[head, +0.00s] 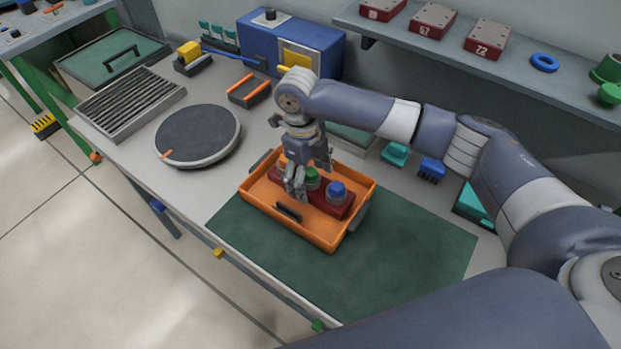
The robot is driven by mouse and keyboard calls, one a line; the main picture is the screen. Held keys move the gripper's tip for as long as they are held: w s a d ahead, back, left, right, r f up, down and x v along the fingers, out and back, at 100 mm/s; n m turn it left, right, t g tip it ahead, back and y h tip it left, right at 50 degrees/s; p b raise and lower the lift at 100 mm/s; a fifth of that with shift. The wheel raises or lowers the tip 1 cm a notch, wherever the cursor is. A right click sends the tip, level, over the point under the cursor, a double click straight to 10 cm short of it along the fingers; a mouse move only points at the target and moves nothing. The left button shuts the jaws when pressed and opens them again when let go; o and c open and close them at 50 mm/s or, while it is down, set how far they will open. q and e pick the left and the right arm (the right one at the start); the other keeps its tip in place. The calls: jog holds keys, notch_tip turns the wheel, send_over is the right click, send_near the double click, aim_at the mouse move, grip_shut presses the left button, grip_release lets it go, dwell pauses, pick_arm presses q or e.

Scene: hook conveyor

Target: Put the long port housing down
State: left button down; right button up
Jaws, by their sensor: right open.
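The long port housing (322,204) is a dark red block lying inside an orange tray (322,243). A green round port (312,180) and a blue round port (337,191) stand on its top. My right gripper (296,188) points down over the tray, its fingers at the left part of the housing beside the green port. Its jaws are open. The gripper hides the housing's left end, and I cannot tell whether the fingers touch it. My left gripper is not in view.
The tray stands on a green mat (420,245) with bare room to its right. A round dark turntable (198,135) and a ribbed grey tray (128,102) lie to the left. A blue box (290,42) stands behind. A shelf (560,92) holds red blocks.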

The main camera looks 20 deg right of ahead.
jog(key=r, duration=0.3)
jog(key=r+b, duration=0.1)
jog(key=r, duration=0.3)
jog(key=w+a+r+b, duration=0.1)
jog(key=r, duration=0.3)
jog(key=shift+r, duration=0.15)
jog(key=shift+d, duration=0.1)
